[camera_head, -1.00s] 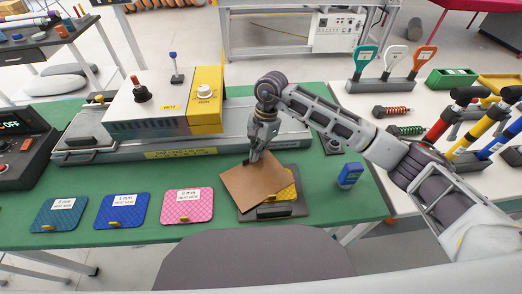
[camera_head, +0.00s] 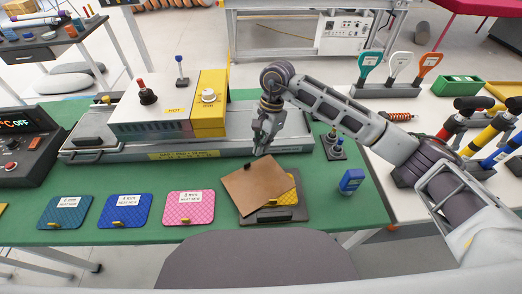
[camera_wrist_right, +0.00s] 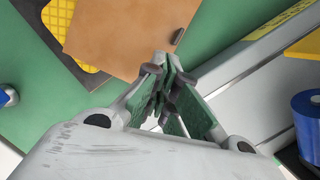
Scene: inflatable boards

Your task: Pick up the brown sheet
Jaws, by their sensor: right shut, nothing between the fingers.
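The brown sheet (camera_head: 254,186) lies flat but turned at an angle over a dark tray (camera_head: 280,216) with a yellow patterned pad (camera_head: 291,196) at the right of the green table. A small dark tab sits at the sheet's far edge. My right gripper (camera_head: 261,151) points down just beyond that far edge, shut and empty. In the right wrist view, the closed fingertips (camera_wrist_right: 167,72) are beside the sheet (camera_wrist_right: 128,36), apart from it or nearly so; the exact gap is hard to tell. My left gripper is not in view.
A grey press (camera_head: 190,150) with a white and yellow box stands behind. Teal (camera_head: 65,212), blue (camera_head: 125,211) and pink (camera_head: 189,208) pads lie to the left. A blue bottle (camera_head: 351,180) stands right of the tray. Tools stand on the white table at right.

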